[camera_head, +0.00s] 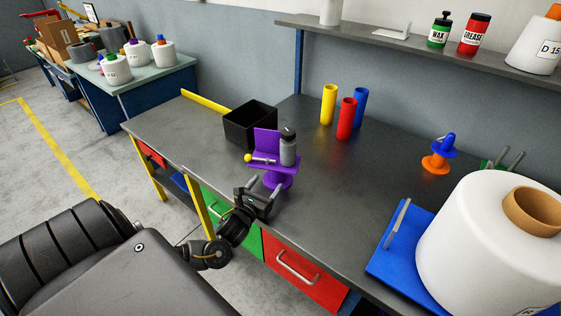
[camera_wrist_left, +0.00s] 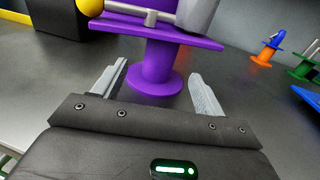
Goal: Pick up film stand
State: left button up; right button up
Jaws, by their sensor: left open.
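The film stand appears to be the purple stand (camera_head: 266,141) near the front edge of the workbench. It has an upright back plate, a flat shelf and a round spool-like base, and it stands upright. A grey bottle (camera_head: 288,149) and a small yellow-ended roller (camera_head: 250,158) rest on its shelf. My left gripper (camera_head: 266,183) is at the bench's front edge, right before the stand. In the left wrist view its two fingers (camera_wrist_left: 155,85) are open, with the purple base (camera_wrist_left: 157,70) ahead between them; contact cannot be told. My right gripper is not in view.
A black box (camera_head: 250,124) stands behind the stand. Yellow, red (camera_head: 346,119) and blue tubes stand further back. An orange-and-blue spool (camera_head: 438,155), a blue tray (camera_head: 388,262) and a large white bobbin (camera_head: 470,250) are at the right. The bench between is clear.

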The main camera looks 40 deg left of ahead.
aim_at(274, 173)
pick_arm(q)
jog(key=shift+w+r, duration=0.1)
jog(key=shift+w, duration=0.15)
jog(key=x, duration=0.5)
jog(key=shift+w+p, duration=0.2)
jog(key=shift+p, duration=0.1)
jog(key=shift+p+x, duration=0.4)
jog(key=shift+x, duration=2)
jog(key=shift+c, duration=0.4)
jog(key=c, duration=1.2)
jog(key=shift+r, duration=0.1)
jog(key=shift+c, duration=0.8)
jog(key=shift+r, duration=0.1)
